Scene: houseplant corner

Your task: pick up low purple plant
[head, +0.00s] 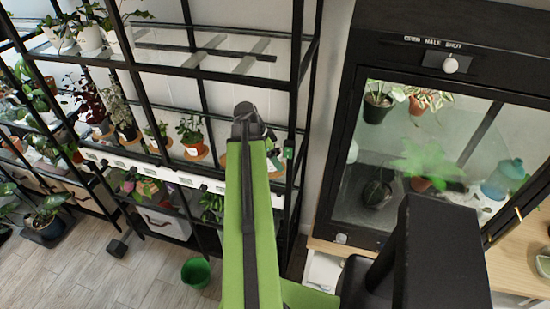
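A plant with dark purple leaves (88,100) stands in a pale pot on the middle shelf of the black rack, at left. On the lower shelf, a small purplish patch (168,189) shows beside a green plant in a terracotta pot (146,188); it is too small to tell whether it is a plant. My green arm reaches up the middle of the head view. The dark end with my gripper (248,121) is in front of the rack's right part, well to the right of both purple things. Its fingers cannot be made out, and nothing held shows.
The black rack (215,75) has upright posts and several potted plants. A glass-fronted black cabinet (345,190) stands at right beside a wooden surface (515,262). A green bucket (196,271) is on the floor. Floor at lower left is mostly clear.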

